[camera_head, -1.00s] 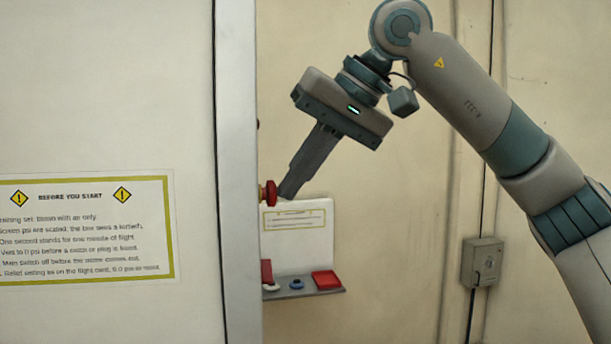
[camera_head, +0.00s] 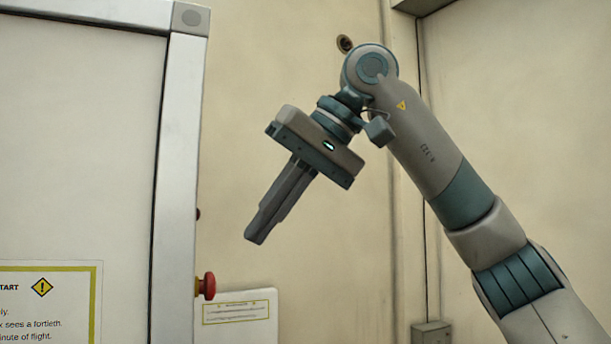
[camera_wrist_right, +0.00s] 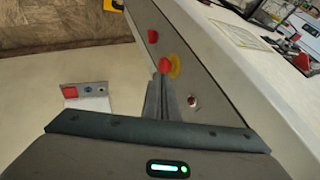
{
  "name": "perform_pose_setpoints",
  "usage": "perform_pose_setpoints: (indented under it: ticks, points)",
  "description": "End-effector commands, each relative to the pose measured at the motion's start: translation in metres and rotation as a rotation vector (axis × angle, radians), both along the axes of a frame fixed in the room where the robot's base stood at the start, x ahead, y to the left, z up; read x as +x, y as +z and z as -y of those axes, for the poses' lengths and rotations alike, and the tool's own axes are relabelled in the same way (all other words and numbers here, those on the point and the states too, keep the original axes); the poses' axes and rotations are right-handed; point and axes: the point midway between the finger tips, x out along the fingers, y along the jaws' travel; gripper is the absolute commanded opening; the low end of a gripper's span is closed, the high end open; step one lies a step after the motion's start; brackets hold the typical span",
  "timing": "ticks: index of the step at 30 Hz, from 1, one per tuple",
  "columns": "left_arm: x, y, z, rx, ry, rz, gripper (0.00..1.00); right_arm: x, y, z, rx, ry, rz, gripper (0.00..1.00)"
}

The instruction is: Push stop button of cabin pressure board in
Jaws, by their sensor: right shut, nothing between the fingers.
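The stop button (camera_head: 208,286) is a red mushroom head on a yellow base. It sits on the narrow right side of the large pale board (camera_head: 80,150). In the right wrist view the red button (camera_wrist_right: 165,65) shows just beyond my fingertips, with its yellow base partly visible. My right gripper (camera_head: 255,239) is shut and empty. In the head view its tips point down and left, above and right of the button, with a clear gap. I cannot tell how far in the button is. My left gripper is not in view.
A white panel with a yellow-framed label (camera_head: 237,318) is on the wall below right. A small shelf (camera_wrist_right: 85,100) with a red pad shows in the wrist view. Another red knob (camera_wrist_right: 152,36) and a small switch (camera_wrist_right: 193,101) sit on the same board side. A grey wall box (camera_head: 431,334) is lower right.

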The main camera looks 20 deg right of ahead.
Motion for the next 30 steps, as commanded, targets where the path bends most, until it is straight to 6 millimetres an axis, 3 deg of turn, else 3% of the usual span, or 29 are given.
perform_pose_setpoints:
  ticks: [6,13,30]
  points:
    - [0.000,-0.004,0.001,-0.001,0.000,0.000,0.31,-0.017,0.035,0.023,0.003,-0.004,0.002,0.00]
    - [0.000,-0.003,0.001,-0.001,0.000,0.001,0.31,-0.029,0.061,0.041,0.001,-0.005,-0.001,0.00]
    - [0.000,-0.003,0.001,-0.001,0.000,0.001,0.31,-0.033,0.069,0.047,0.000,-0.006,-0.001,0.00]
